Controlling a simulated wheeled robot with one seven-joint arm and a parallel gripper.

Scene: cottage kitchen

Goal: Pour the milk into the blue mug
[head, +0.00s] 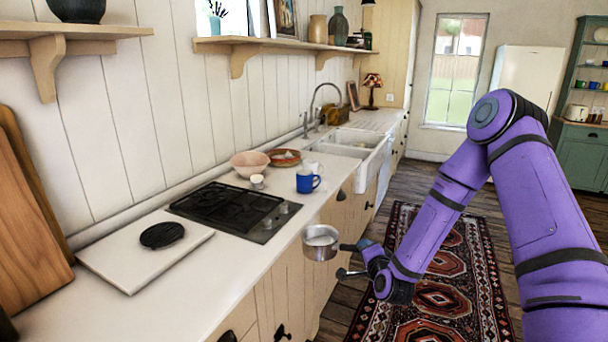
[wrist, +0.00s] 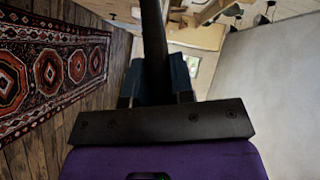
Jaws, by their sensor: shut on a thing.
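A small metal saucepan (head: 319,253) with white milk (head: 321,239) in it hangs in the air just off the counter's front edge in the head view. It looks about level. My gripper (head: 358,246) is shut on its dark handle, to the right of the pan. In the wrist view the black handle (wrist: 153,45) runs between my gripper's two blue fingers (wrist: 155,82); the pan's bowl cannot be made out there. The blue mug (head: 306,183) stands upright on the counter, beyond the pan and slightly left of it. Its inside is hard to see.
On the counter (head: 233,258), a black hob (head: 235,208) lies left of the mug. A pink bowl (head: 249,163), a small white cup (head: 257,182), a terracotta dish (head: 284,158) and a pale mug (head: 310,167) stand near the blue mug. A patterned rug (head: 440,297) covers the floor.

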